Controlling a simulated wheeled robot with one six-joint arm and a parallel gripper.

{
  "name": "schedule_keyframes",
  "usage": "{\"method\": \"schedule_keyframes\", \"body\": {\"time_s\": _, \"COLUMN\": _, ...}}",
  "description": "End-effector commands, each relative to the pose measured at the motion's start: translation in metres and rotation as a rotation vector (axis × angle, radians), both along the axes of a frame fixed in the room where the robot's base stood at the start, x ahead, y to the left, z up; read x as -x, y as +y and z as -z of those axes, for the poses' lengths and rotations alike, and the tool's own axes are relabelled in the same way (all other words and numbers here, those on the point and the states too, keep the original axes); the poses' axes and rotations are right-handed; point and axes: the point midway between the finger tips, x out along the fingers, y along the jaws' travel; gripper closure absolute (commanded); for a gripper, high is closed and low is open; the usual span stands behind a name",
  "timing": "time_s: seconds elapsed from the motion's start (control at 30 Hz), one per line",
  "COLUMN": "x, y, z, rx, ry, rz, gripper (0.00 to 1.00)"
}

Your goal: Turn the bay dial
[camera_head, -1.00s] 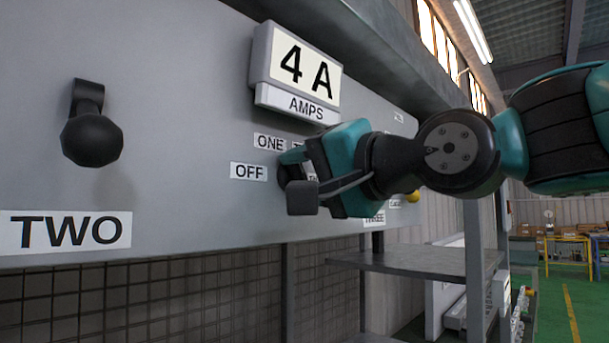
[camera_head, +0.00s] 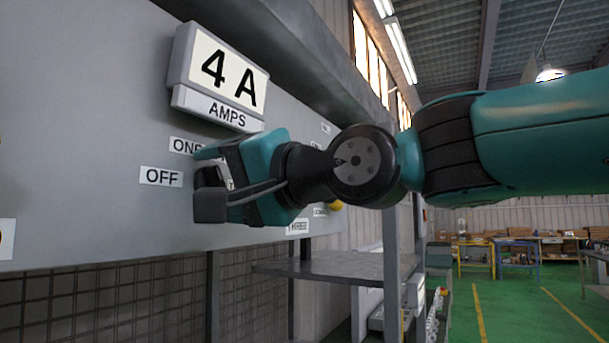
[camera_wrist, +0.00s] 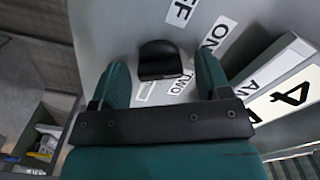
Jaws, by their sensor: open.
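The bay dial (camera_wrist: 160,60) is a black knob on the grey panel, with labels around it reading OFF, ONE and TWO. In the wrist view it sits between and just beyond the tips of my gripper (camera_wrist: 160,78), whose two teal fingers stand apart on either side of it. Neither finger visibly touches it. In the head view my gripper (camera_head: 208,178) is at the panel, right of the OFF label (camera_head: 161,176) and below the meter, and it hides most or all of the dial.
A meter (camera_head: 222,78) reading 4 A, marked AMPS, juts from the panel just above my gripper. A yellow part (camera_head: 336,205) shows farther along the panel. A grey metal shelf (camera_head: 325,268) stands below and to the right. Open green floor (camera_head: 510,305) lies farther right.

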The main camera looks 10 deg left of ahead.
Motion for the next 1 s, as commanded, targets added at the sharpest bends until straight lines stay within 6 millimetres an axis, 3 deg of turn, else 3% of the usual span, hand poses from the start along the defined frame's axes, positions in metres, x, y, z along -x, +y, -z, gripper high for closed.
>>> {"method": "schedule_keyframes", "body": {"time_s": 0.17, "x": 0.008, "y": -0.021, "z": 0.003, "rx": -0.002, "ry": -0.002, "rz": 0.003, "gripper": 0.30}}
{"method": "schedule_keyframes", "body": {"time_s": 0.7, "x": 0.056, "y": -0.140, "z": 0.003, "rx": 0.000, "ry": -0.002, "rz": 0.008, "gripper": 0.30}}
{"method": "schedule_keyframes", "body": {"time_s": 1.0, "x": 0.065, "y": -0.160, "z": 0.000, "rx": 0.000, "ry": -0.001, "rz": 0.002, "gripper": 0.30}}
